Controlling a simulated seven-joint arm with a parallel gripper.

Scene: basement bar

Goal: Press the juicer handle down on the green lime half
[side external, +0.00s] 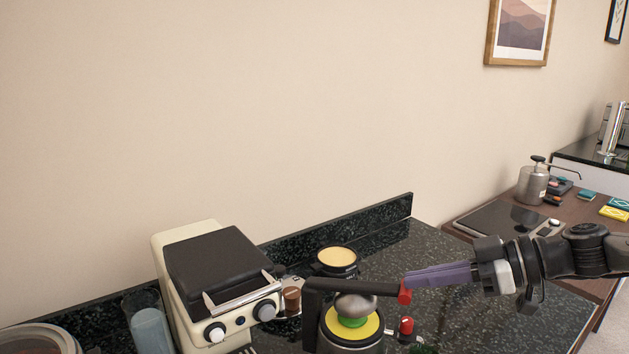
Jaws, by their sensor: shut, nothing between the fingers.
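The juicer (312,310) stands at the bottom of the side external view, its base cut off by the frame edge. Its black handle (350,287) lies about level across the top, with a red end (404,292) on the right. A grey press dome (357,304) sits under the handle, right over the green lime half (352,321), which shows as a green band on the yellow dish (351,334). My gripper (408,279) has long purple fingers, shut and empty, with the tips at or just above the red end. I cannot tell whether they touch it.
A cream and black appliance (215,270) stands left of the juicer. A black cup (338,262) is behind it, and a small red-topped item (406,326) is to its right. A glass (150,327) is farther left. The dark counter (440,247) is mostly bare behind my gripper.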

